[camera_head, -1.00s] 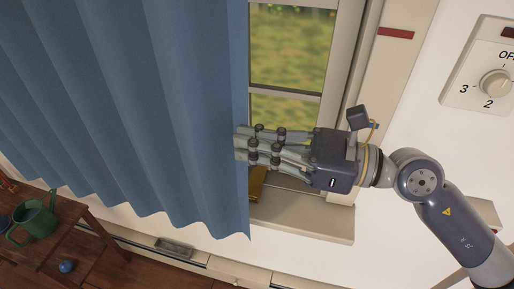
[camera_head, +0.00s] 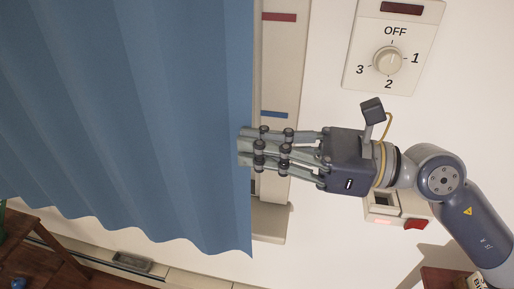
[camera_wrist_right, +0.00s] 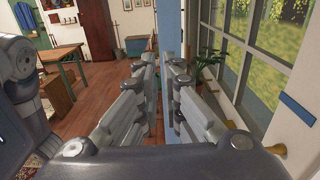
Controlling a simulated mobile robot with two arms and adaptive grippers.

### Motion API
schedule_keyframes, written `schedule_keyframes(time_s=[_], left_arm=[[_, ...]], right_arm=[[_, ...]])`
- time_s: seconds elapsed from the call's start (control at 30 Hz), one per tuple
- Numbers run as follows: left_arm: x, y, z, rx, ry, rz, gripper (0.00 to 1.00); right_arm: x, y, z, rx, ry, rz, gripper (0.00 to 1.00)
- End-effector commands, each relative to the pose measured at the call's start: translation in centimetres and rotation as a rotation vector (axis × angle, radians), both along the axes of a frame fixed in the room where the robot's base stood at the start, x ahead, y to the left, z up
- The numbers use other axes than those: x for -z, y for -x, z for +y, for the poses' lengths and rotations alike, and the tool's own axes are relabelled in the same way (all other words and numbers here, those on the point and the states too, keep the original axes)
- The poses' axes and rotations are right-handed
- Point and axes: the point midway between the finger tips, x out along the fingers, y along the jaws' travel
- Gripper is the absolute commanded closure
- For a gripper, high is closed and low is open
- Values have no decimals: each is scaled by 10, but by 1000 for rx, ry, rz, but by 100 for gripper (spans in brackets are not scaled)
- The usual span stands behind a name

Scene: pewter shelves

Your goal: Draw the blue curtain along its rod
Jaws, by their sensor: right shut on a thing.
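The blue curtain (camera_head: 130,110) hangs in pleats over the left half of the head view, and its right edge runs down beside the window frame. My right gripper (camera_head: 243,148) is shut on the curtain's right edge, below mid-height of the visible cloth. In the right wrist view, the fingers of my right gripper (camera_wrist_right: 165,62) are close together on the narrow blue edge of the curtain (camera_wrist_right: 170,30). The rod is out of view. My left gripper is not in view.
A wall panel with a dial (camera_head: 388,60) is at the upper right. A small box with a red part (camera_head: 415,224) is below it. A wooden table (camera_head: 25,240) stands at lower left. The wrist view shows windows (camera_wrist_right: 262,50) and a plant (camera_wrist_right: 207,62).

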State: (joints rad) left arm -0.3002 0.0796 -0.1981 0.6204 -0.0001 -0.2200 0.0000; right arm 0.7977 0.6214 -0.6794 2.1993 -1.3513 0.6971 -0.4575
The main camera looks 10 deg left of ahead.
Motion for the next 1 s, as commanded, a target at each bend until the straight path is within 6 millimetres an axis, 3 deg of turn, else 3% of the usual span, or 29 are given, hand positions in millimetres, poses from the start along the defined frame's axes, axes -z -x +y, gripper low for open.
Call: schedule_keyframes(time_s=[0.23, 0.3, 0.33, 0.8, 1.0], left_arm=[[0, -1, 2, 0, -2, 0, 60], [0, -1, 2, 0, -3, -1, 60], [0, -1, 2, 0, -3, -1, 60], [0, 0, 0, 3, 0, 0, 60], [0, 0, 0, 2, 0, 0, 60]], right_arm=[[0, -1, -1, 3, 4, -1, 100], [0, -1, -1, 3, 4, -1, 78], [0, -1, -1, 3, 4, -1, 73], [0, -1, -1, 1, 3, 0, 73], [1, -1, -22, 7, 4, 2, 73]])
